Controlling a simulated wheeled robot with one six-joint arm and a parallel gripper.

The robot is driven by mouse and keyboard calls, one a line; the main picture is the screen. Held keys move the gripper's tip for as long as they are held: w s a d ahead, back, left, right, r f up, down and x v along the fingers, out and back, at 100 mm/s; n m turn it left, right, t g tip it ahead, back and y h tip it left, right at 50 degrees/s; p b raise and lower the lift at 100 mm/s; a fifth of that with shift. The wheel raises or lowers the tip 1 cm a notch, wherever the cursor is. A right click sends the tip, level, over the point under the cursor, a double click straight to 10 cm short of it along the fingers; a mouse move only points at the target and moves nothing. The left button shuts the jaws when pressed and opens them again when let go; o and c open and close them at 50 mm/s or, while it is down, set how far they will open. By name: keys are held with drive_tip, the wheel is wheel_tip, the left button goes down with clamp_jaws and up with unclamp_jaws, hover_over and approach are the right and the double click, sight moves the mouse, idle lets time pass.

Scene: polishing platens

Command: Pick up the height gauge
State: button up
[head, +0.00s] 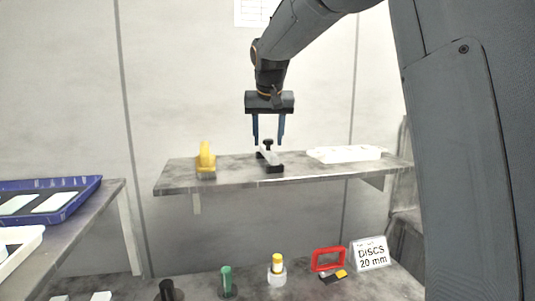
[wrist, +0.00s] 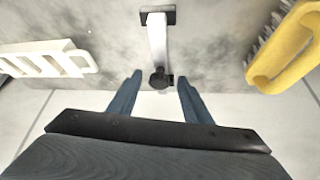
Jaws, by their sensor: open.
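The height gauge, as I take it, is a pale bar with dark feet and a black knob (head: 270,157), standing on the raised grey shelf (head: 232,171). It also shows in the wrist view as a pale bar (wrist: 157,38), its black knob toward my fingers. My gripper (head: 268,143) points down over the gauge, its two blue fingers apart and empty. In the wrist view the knob appears between the fingertips of my gripper (wrist: 160,77). I cannot tell whether the tips are down to the knob's height.
A yellow brush (head: 206,160) stands left of the gauge, and a white rack (head: 345,154) lies right. Below are a green-topped item (head: 227,281), a yellow-capped bottle (head: 277,268), a red frame (head: 328,258) and a "DISCS 20 mm" sign (head: 370,254). A blue tray (head: 85,186) is left.

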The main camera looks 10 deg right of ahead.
sight(268, 152)
drive_tip(key=shift+p+x, duration=0.6)
drive_tip(key=shift+x, duration=1.25)
drive_tip(key=shift+s+a+f, duration=0.1)
drive_tip(key=shift+a, duration=0.05)
clamp_jaws()
